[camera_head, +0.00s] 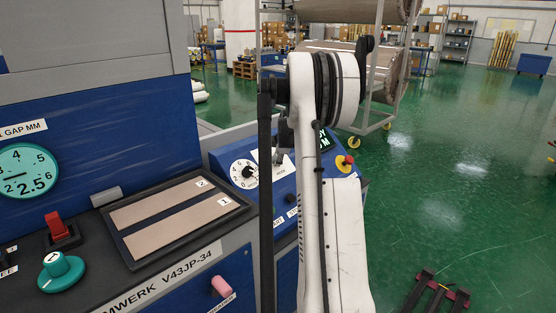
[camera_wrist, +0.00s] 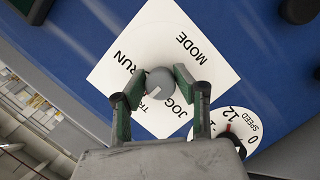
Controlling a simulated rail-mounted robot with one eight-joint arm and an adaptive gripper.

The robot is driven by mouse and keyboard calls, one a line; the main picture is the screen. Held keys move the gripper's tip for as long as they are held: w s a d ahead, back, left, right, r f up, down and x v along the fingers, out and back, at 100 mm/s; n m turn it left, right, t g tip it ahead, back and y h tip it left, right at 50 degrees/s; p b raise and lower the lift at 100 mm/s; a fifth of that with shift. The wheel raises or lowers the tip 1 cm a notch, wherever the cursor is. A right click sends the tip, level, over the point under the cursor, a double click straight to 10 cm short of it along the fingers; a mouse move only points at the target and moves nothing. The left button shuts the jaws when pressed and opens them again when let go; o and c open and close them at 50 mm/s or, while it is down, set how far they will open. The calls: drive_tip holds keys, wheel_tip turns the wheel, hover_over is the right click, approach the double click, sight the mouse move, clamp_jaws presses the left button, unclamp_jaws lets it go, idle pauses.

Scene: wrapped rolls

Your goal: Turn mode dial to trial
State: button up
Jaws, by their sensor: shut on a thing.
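The mode dial (camera_wrist: 160,78) is a round grey knob on a white square plate (camera_wrist: 165,30) turned diagonally in the wrist view. The plate reads MODE, RUN and JOG, and a third word starting with TR is partly covered by a finger. My gripper (camera_wrist: 158,85) is shut on the dial, with one green-and-dark finger on each side. A pale mark shows on the knob's near side, close to the partly covered word; its exact setting is hard to tell. In the head view my arm hides most of the dial and gripper.
A white speed dial (camera_wrist: 235,125) sits beside the mode plate, close to my right finger; it also shows in the head view (camera_head: 245,173). A red emergency button (camera_head: 344,161) on yellow stands on the same blue panel. A teal knob (camera_head: 60,270) and red switch (camera_head: 55,226) are at left.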

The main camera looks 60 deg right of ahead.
idle(0.4)
drive_tip(key=o, duration=1.1)
drive_tip(key=v, duration=1.2)
drive_tip(key=w+a+r+m+y, duration=0.1)
drive_tip(key=a+r, duration=0.2)
drive_tip(key=a, duration=0.9)
drive_tip(key=a+r+m, duration=0.1)
drive_tip(key=a+r, duration=0.1)
drive_tip(key=a, duration=1)
drive_tip(key=w+a+r+m+y, duration=0.1)
drive_tip(key=a+r, duration=0.2)
drive_tip(key=a, duration=0.9)
drive_tip(key=s+a+f+m, duration=0.1)
drive_tip(key=s+a+f, duration=0.1)
drive_tip(key=s+a, duration=0.4)
drive_tip(key=s+a+f+m+t+y, duration=0.1)
drive_tip(key=s+a, duration=0.5)
drive_tip(key=a, duration=0.6)
drive_tip(key=s+a+f+m, duration=0.2)
drive_tip(key=s+a+f, duration=0.2)
drive_tip(key=a, duration=0.5)
drive_tip(key=shift+s+f+t+y, duration=0.2)
drive_tip(key=shift+s, duration=0.35)
drive_tip(key=shift+s+f+t+y, duration=0.2)
drive_tip(key=shift+s, duration=0.35)
